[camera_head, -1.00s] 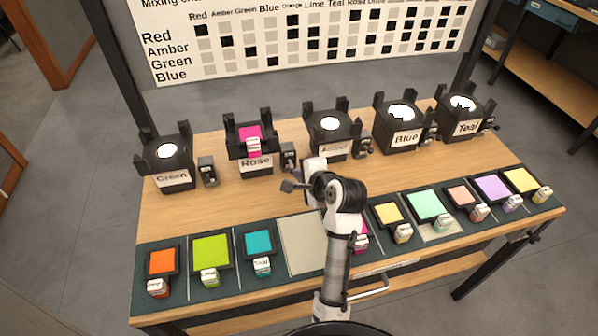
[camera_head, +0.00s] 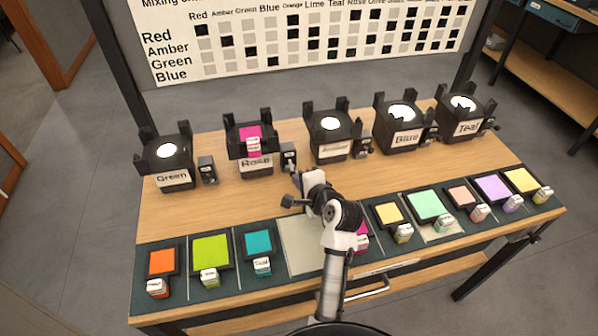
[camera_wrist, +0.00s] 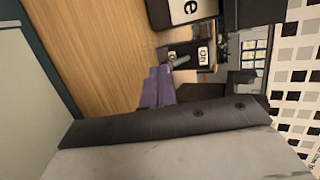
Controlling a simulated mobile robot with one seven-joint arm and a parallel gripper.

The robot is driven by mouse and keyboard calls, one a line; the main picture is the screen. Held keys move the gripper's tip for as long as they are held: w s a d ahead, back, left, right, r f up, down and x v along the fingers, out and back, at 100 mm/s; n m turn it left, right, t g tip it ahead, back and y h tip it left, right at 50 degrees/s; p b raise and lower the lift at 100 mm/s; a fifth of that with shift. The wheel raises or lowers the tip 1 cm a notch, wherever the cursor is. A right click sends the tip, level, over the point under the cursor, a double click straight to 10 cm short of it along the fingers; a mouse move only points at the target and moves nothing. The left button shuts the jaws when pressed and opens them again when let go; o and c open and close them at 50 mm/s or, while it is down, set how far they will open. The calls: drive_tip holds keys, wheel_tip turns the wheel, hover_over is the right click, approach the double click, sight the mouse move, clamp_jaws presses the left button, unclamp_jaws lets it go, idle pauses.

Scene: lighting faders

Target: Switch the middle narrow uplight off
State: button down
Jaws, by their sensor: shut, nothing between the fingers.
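Five black uplights stand in a row, labelled Green (camera_head: 170,166), Rose (camera_head: 255,162), Amber (label hard to read) (camera_head: 331,149), Blue (camera_head: 403,137) and Teal (camera_head: 467,126). Green, Amber, Blue and Teal show bright white tops; a pink filter (camera_head: 251,139) covers Rose's top. Each has a small switch box at its right. My gripper (camera_head: 296,181) is just in front of Rose's switch box (camera_head: 289,158). In the wrist view its purple fingers (camera_wrist: 158,87) are shut and empty, close to the box's lever (camera_wrist: 181,62). Contact cannot be told. The box (camera_wrist: 192,52) bears a white label reading On.
Colour filters with tagged handles, such as the orange (camera_head: 161,261), teal (camera_head: 259,244) and yellow (camera_head: 389,213), lie along the table's front. An empty pale slot (camera_head: 300,246) is left of my arm. A mixing chart (camera_head: 300,40) stands behind. Bare wood (camera_head: 220,210) separates lamps and filters.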

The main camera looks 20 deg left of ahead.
idle(0.4)
drive_tip(key=shift+r+p, duration=0.75)
drive_tip(key=shift+p, duration=0.25)
drive_tip(key=shift+s+d, duration=0.1)
